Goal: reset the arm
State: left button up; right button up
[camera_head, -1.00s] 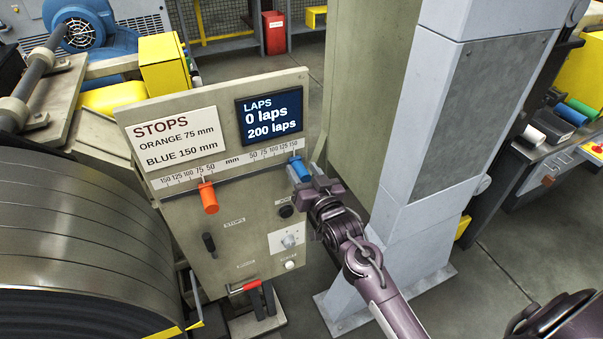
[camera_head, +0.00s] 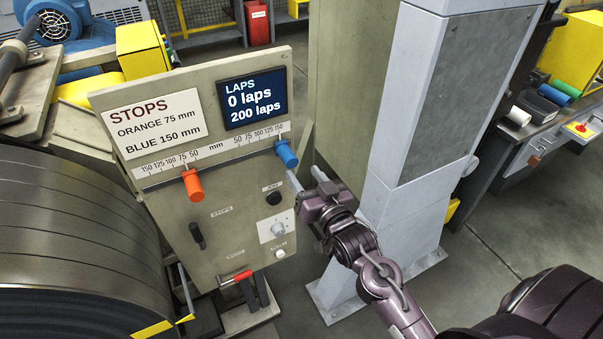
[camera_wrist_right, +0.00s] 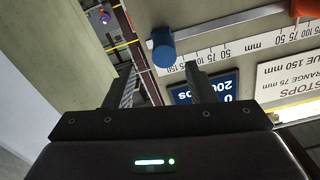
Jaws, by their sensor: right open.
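My right gripper (camera_head: 305,178) is open and empty, beside the right edge of the control panel and just below right of the blue stop (camera_head: 286,153). In the right wrist view, the blue stop (camera_wrist_right: 163,47) appears beyond the open fingers (camera_wrist_right: 165,88), with a visible gap. The blue stop sits near the 150 mark on the right half of the scale. The orange stop (camera_head: 192,185) sits near the 75 mark on the left half. My left gripper is not in view.
The panel (camera_head: 235,205) carries a stops sign (camera_head: 150,125), a display (camera_head: 252,98) reading 0 laps and 200 laps, and a red-handled lever (camera_head: 237,277). A grey column (camera_head: 400,160) stands close right of my right arm. A large steel coil (camera_head: 70,240) is left.

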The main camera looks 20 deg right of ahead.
dwell(0.4)
jog(key=s+a+f+n+g, duration=0.1)
jog(key=s+f+g, duration=0.25)
jog(key=f, duration=0.95)
jog(key=s+f+g+b, duration=0.15)
jog(key=s+f, duration=0.25)
jog(key=f, duration=0.8)
jog(key=s+a+f+n+g, duration=0.1)
jog(key=s+f+g, duration=0.25)
jog(key=f, duration=0.95)
jog(key=s+f+n+g, duration=0.1)
jog(key=s+f+g, duration=0.1)
jog(key=s+f, duration=0.5)
jog(key=s+d+f+g, duration=0.1)
jog(key=s+f+g, duration=0.2)
jog(key=s+f, duration=0.4)
jog(key=s+f+n+g, duration=0.1)
jog(key=s+f+g, duration=0.2)
jog(key=s, duration=1.4)
notch_tip(320, 180, down, 4)
jog(key=shift+d+f+n+h+b, duration=0.1)
jog(key=shift+d+n+h+b, duration=0.2)
jog(key=shift+b, duration=0.15)
jog(key=shift+g, duration=0.25)
